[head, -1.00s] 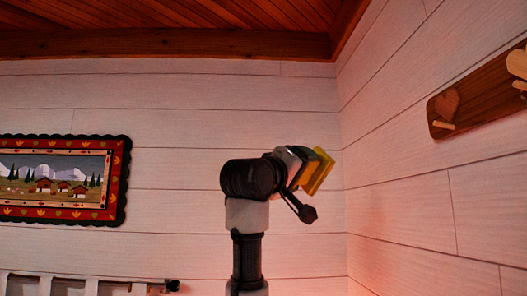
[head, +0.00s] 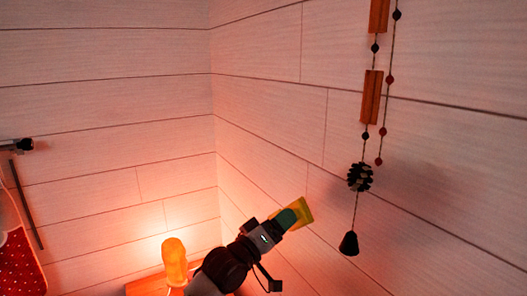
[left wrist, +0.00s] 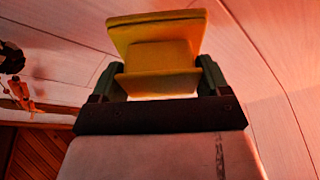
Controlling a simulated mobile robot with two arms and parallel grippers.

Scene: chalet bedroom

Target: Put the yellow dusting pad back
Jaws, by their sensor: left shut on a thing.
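The yellow dusting pad (head: 305,212) is held up in the air at the end of my left arm, in front of the right-hand wall. My left gripper (head: 287,219) is shut on it. In the left wrist view the pad (left wrist: 155,32) shows as a flat yellow plate with a block behind it, and the fingers of my left gripper (left wrist: 158,80) close on the block from both sides. The pad touches nothing else that I can see. My right gripper is not in view. The place where the pad belongs cannot be made out.
A hanging string with wooden pieces, a pine cone (head: 360,177) and a dark bell (head: 349,243) hangs by the right wall, just right of the pad. A glowing orange lamp (head: 174,262) stands on a wooden surface (head: 146,287) at the corner. A red dotted cloth (head: 20,262) is at the left edge.

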